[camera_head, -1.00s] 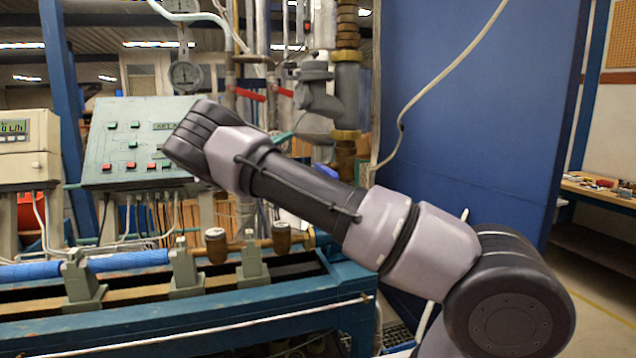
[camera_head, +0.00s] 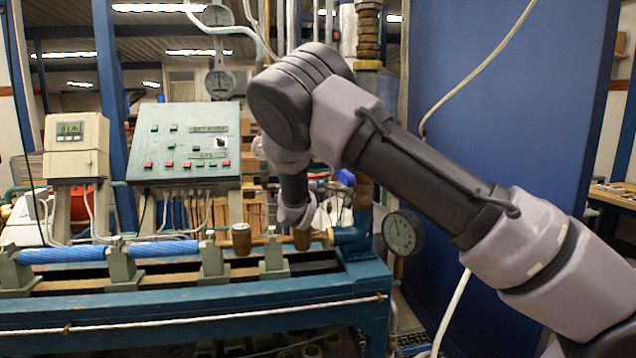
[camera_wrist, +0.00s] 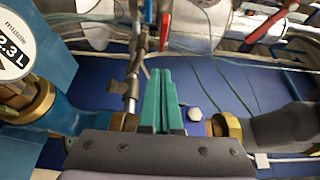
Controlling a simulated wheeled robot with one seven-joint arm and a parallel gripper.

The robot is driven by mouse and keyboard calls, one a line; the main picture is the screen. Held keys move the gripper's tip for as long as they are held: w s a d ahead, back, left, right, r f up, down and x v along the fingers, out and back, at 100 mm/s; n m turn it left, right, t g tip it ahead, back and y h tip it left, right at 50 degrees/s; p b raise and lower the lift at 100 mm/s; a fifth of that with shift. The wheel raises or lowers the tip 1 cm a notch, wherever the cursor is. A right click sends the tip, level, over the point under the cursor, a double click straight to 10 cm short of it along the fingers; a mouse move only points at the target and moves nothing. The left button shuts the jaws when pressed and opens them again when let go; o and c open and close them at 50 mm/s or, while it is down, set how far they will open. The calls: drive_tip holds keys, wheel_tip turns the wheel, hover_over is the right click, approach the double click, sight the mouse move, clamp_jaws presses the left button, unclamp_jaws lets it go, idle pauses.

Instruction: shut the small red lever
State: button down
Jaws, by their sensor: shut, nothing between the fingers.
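Two red levers show in the wrist view. A longer red lever (camera_wrist: 272,25) slants at the upper right, and a narrow red lever (camera_wrist: 165,30) stands near the top centre, just beyond my fingertips. I cannot tell from this view whether the fingertips touch the narrow one. My gripper (camera_wrist: 160,75) has teal fingers pressed together and empty, pointing up in the picture among the pipes. In the head view my arm covers the pipe area where the levers are, and my fingers are hidden there.
A sloped control panel (camera_head: 190,145) and a meter display box (camera_head: 75,147) stand at the left. A blue bench (camera_head: 190,299) carries pipe fittings. A round gauge (camera_head: 403,233) hangs beside a blue wall panel (camera_head: 510,130). Pipes and brass fittings crowd close around my gripper.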

sight(320, 177)
drive_tip(key=w, duration=0.2)
drive_tip(key=w+a, duration=0.1)
drive_tip(key=w, duration=0.3)
drive_tip(key=shift+w+a, duration=0.1)
drive_tip(key=shift+a, duration=0.15)
drive_tip(key=shift+w+a, duration=0.2)
drive_tip(key=shift+w, duration=0.05)
drive_tip(key=shift+w+a+r, duration=0.1)
drive_tip(key=shift+w+a, duration=0.25)
drive_tip(key=shift+a, duration=0.25)
drive_tip(key=shift+w+a, duration=0.35)
drive_tip(key=shift+a, duration=0.2)
